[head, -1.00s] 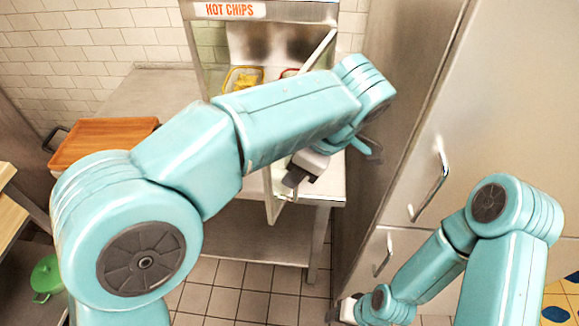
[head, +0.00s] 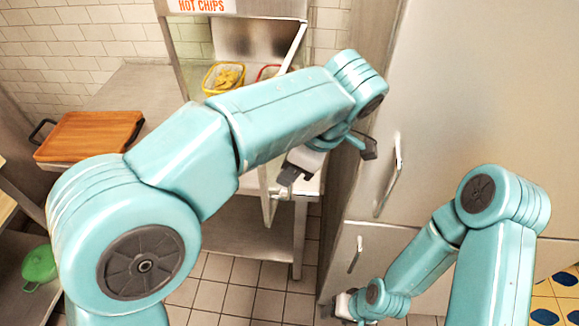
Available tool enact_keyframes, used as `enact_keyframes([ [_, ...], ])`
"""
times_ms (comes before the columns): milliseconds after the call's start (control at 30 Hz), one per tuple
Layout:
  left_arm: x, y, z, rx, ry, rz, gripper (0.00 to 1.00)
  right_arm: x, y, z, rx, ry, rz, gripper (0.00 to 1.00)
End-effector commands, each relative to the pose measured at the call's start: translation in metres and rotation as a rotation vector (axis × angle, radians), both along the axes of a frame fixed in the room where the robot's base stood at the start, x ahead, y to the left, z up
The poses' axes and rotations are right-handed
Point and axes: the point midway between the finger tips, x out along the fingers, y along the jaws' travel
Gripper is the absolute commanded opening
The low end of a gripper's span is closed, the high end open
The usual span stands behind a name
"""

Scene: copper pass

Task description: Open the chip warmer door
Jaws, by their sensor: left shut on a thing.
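The chip warmer (head: 205,6) is a steel cabinet with a "HOT CHIPS" sign, at top centre of the head view. Its glass door (head: 268,207) is swung out toward me, standing open and seen nearly edge-on. My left arm crosses in front and hides the door's middle. My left gripper (head: 287,180) is at the door's lower part and shut, apparently on the door handle (head: 281,196); the grip itself is partly hidden. My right gripper (head: 342,306) is low, near the tall steel cabinet's base, apart from the door; its fingers are too small to read.
Inside the warmer sit a yellow basket of chips (head: 224,76) and a red-rimmed basket (head: 268,72). A tall steel cabinet (head: 450,110) with handles stands close on the right. An orange-brown tray (head: 90,135) lies on the left counter. A green item (head: 38,268) is below it.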

Motion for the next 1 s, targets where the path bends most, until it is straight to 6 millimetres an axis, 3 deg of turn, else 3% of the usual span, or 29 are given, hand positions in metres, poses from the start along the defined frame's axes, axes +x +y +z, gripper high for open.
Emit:
enact_keyframes([
  [667, 0.0008, 0.0024, 0.0018, -0.002, -0.003, -0.002, 0.0, 0.0, 0.0, 0.0003, 0.0, 0.0, 0.0, 0.53],
  [700, 0.0007, 0.0022, 0.0018, -0.002, -0.003, -0.002, 0.3, 0.0, 0.0, 0.0003, 0.0, 0.0, 0.0, 0.53],
  [733, 0.0007, 0.002, 0.0017, -0.002, -0.003, -0.002, 0.38, 0.0, 0.0, 0.0002, 0.0, 0.0, 0.0, 0.53],
  [1000, 0.0002, 0.0007, 0.0012, 0.0, -0.001, -0.002, 0.38, 0.0, 0.0, 0.0002, 0.0, 0.0, 0.0, 0.53],
])
